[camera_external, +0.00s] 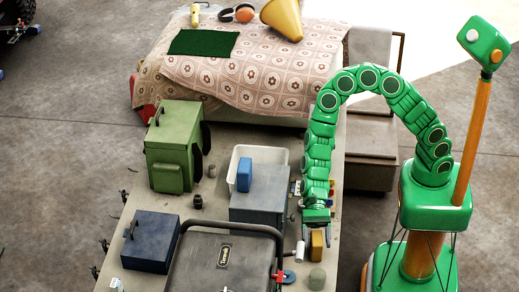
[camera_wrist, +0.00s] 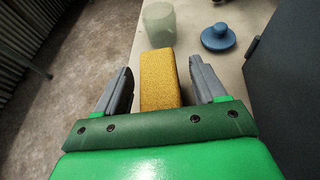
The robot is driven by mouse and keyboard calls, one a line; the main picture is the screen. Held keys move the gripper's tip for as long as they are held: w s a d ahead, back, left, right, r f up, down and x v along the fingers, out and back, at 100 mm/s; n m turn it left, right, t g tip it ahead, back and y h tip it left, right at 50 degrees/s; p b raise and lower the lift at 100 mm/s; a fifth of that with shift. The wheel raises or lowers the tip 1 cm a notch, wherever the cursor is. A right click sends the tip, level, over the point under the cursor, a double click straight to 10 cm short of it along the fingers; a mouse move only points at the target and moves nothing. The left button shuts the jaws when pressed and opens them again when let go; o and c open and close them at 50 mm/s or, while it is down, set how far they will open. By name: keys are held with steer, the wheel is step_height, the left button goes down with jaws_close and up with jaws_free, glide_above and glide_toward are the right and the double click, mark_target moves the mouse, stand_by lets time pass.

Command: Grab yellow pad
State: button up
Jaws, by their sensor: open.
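The yellow pad (camera_wrist: 160,60) stands on the table between the two grey fingers of my gripper (camera_wrist: 159,88) in the wrist view. The fingers are apart, with a gap on each side of the pad. In the external view the yellow pad (camera_external: 317,243) is near the table's right edge, and my gripper (camera_external: 316,226) is right over it, pointing down. Whether the fingers touch the pad is not visible there.
A pale green cylinder (camera_wrist: 159,24) stands just beyond the pad. A blue round-knobbed object (camera_wrist: 218,37) lies to its right. A dark box (camera_wrist: 290,70) rises on the right. A white cylinder (camera_external: 300,251) is beside the pad. The table's edge is close on the pad's outer side.

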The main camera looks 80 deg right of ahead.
steer(key=shift+c, duration=0.4)
steer(key=c, duration=0.9)
steer(key=shift+c, duration=0.2)
